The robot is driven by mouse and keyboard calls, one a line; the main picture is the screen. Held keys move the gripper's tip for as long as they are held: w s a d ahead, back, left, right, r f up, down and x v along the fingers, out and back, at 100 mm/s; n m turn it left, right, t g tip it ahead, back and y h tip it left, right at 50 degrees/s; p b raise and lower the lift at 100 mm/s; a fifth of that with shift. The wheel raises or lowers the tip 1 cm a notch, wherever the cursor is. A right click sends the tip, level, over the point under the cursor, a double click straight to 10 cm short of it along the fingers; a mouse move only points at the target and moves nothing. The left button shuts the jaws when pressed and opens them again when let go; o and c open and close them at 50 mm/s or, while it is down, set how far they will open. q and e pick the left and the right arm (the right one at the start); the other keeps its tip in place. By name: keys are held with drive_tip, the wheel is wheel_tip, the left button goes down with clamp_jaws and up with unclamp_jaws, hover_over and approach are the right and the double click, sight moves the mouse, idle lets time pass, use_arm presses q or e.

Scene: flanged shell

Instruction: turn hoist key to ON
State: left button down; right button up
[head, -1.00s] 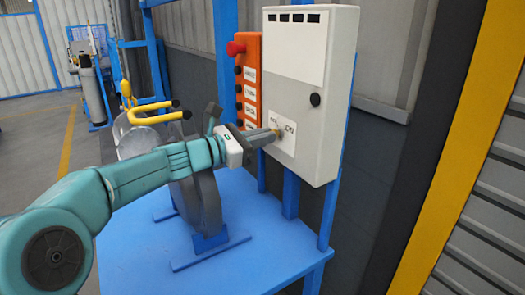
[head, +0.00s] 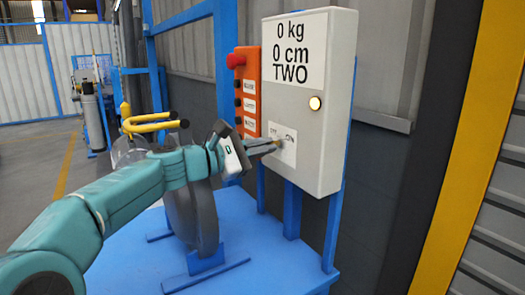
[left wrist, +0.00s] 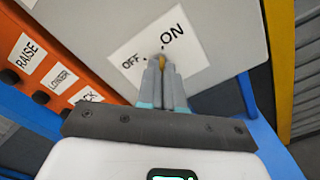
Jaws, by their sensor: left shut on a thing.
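The hoist key shows as a small brass bit (left wrist: 162,62) in the left wrist view, between my fingertips, on a white OFF/ON label (left wrist: 140,48). The label (head: 289,150) is low on the front of a pale control box (head: 309,176). My left gripper (head: 277,143) reaches it from the left and is shut on the key; it also shows in the left wrist view (left wrist: 161,72). The fingers hide most of the key. The box's display (head: 296,48) reads 0 kg, 0 cm, TWO, and its round lamp (head: 315,103) glows. My right gripper is not in view.
An orange panel (head: 247,85) with a red knob and several black buttons hangs left of the box. Below are a blue table (head: 240,270) and a grey round disc (head: 192,225). A yellow hook-like bar (head: 150,123) is at the left. A yellow post (head: 450,170) stands right.

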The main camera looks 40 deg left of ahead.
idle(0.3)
use_arm(q)
drive_tip(key=c, duration=1.3)
unclamp_jaws()
drive_tip(key=b+v, duration=0.2)
drive_tip(key=v, duration=1.4)
drive_tip(key=shift+s+a, duration=0.1)
drive_tip(key=shift+s, duration=0.05)
